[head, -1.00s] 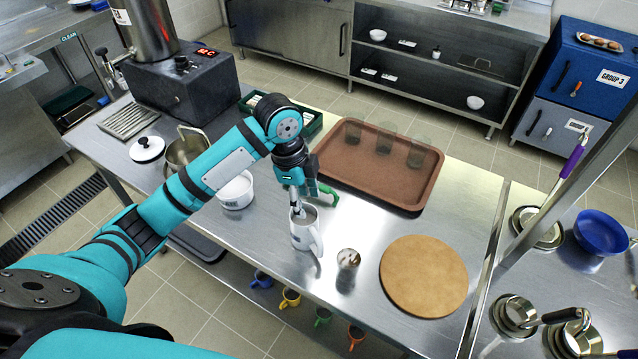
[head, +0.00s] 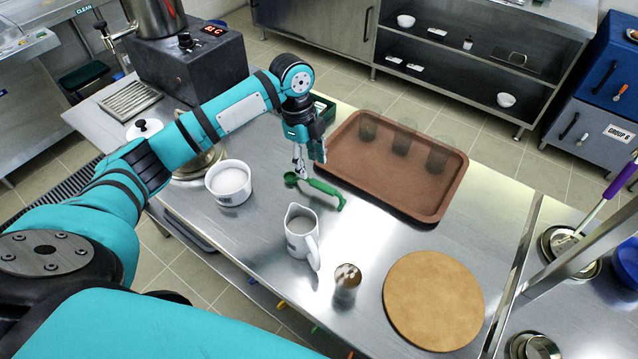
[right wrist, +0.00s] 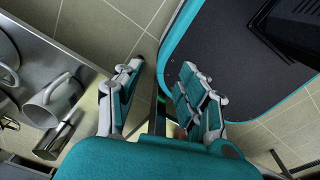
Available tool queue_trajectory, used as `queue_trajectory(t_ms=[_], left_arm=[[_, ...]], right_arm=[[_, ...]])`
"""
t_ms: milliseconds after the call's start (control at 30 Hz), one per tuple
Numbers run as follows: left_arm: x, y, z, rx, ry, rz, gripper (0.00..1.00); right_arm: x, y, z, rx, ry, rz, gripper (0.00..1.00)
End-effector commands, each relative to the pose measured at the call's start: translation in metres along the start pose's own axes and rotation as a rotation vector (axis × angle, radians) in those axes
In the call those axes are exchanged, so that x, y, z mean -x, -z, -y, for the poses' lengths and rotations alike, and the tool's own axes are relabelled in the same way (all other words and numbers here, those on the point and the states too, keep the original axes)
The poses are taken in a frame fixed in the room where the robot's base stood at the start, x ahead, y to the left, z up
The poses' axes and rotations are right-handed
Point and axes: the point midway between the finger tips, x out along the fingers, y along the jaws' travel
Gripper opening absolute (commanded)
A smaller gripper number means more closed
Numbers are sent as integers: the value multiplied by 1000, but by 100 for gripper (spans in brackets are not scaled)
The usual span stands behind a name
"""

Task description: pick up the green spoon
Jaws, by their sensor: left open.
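The green spoon (head: 326,190) lies on the steel table, its round bowl at the left and its handle running right, near the brown tray's left corner. My left gripper (head: 308,168) is open and points down just above the spoon's bowl end. I cannot tell whether its fingertips touch the spoon. My right gripper (right wrist: 160,68) shows in the right wrist view with its fingers apart and nothing seen held between them. It is not seen in the head view.
A white pitcher (head: 300,236) and a glass shaker (head: 347,283) stand in front of the spoon. A white bowl (head: 229,184) is to its left. The brown tray (head: 437,209) with several glasses is behind right. A round wooden board (head: 433,300) lies at the front right.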

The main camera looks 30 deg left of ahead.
Motion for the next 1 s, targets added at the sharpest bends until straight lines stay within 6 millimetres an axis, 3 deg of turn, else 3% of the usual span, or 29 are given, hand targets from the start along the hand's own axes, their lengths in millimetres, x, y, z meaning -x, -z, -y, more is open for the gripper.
queue_trajectory(t_ms=[100,367,633,900,1000], left_arm=[[-17,1,0,1,-3,-1,46],[-35,0,-1,0,-3,-1,46],[-73,-3,-1,1,-1,1,46],[-79,-3,0,0,1,1,46],[-78,-3,0,0,1,1,36]], right_arm=[[4,7,-1,0,-1,-10,40],[11,35,-5,1,-5,-53,40],[22,28,-3,2,-4,-41,40],[22,19,-2,2,-2,-27,40],[22,19,-2,2,-2,-27,40]])
